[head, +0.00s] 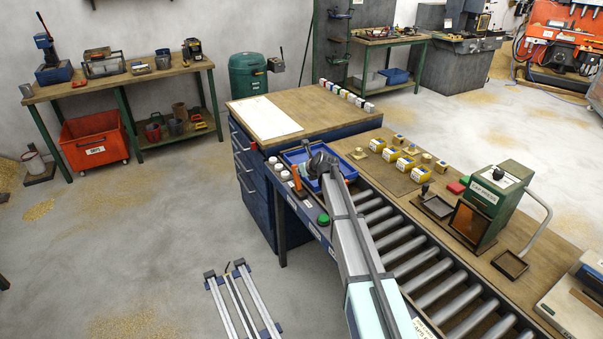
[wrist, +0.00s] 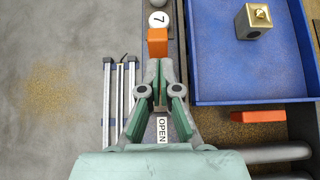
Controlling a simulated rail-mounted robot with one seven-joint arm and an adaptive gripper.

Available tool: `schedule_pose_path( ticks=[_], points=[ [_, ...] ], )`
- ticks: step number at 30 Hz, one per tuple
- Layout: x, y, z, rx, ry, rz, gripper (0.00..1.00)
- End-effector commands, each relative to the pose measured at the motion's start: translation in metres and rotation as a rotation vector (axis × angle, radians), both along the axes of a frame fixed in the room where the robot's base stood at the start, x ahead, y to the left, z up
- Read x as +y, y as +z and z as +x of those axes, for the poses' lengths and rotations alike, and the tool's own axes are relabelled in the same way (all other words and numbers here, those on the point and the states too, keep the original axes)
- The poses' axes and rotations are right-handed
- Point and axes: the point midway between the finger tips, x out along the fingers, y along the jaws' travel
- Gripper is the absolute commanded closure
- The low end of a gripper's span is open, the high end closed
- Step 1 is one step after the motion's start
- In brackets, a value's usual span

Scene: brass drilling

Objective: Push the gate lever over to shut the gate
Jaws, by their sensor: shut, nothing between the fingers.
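The gate lever shows as an orange block (wrist: 157,42) just beyond my fingertips in the wrist view. In the head view an orange handle (head: 297,178) stands on the rail left of my gripper. My gripper (wrist: 157,68) is shut and empty, its tips close to the orange block; I cannot tell whether they touch. In the head view my gripper (head: 321,160) is over the near edge of the blue tray, partly hidden by my arm. A label reading OPEN (wrist: 162,130) lies below the fingers. An orange bar (wrist: 258,115) lies across the conveyor beside the tray, possibly the gate.
The blue tray (wrist: 240,99) holds a brass-topped block (wrist: 253,21). A white disc marked 7 (wrist: 158,18) lies beyond the orange block. Conveyor rollers (head: 420,262) run towards the front right. A green button (head: 323,219) is on the rail. Yellow boxes (head: 391,154) stand behind.

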Motion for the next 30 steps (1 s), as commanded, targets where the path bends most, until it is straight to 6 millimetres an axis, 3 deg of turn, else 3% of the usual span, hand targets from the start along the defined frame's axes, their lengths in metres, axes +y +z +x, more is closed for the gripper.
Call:
schedule_pose_path(
  ticks=[9,30],
  points=[
    [0.008,0.000,0.017,-0.001,-0.001,0.000,1.00],
    [0.011,0.002,0.022,-0.006,-0.002,0.003,1.00]
  ],
)
